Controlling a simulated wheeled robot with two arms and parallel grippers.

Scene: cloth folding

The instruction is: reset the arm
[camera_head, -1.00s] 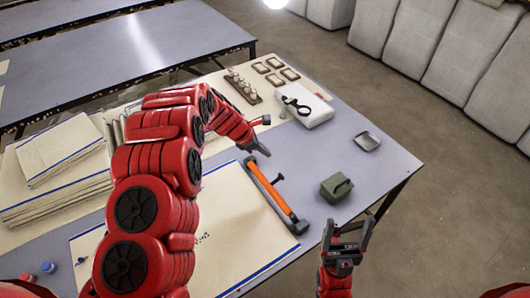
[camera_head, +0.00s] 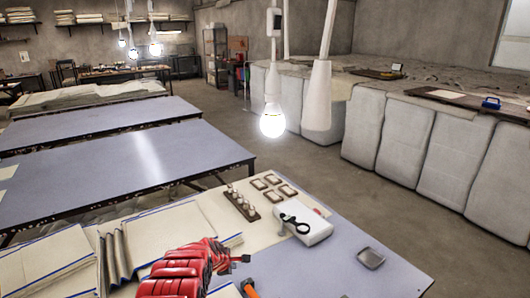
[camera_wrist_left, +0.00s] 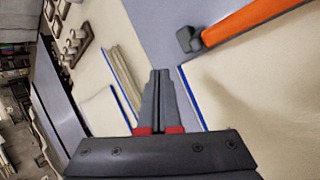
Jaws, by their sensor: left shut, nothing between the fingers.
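My left arm reaches in from the bottom of the head view, and my left gripper (camera_head: 240,262) is partly visible at its end, above the table. In the left wrist view the left gripper (camera_wrist_left: 159,75) has its fingers together with nothing between them. A long orange bar (camera_head: 249,289) shows only its end in the head view, near the gripper. The orange bar (camera_wrist_left: 250,20) also shows in the left wrist view, apart from the fingers. A cream cloth with a blue edge (camera_wrist_left: 250,100) lies beside the bar. My right gripper is outside these views.
Folded cream cloths (camera_head: 45,262) lie at the left of the table. A white box (camera_head: 302,222) with a black item on top, a small metal tray (camera_head: 371,258) and a wooden rack (camera_head: 242,204) stand farther back. A lit bulb (camera_head: 272,121) hangs ahead.

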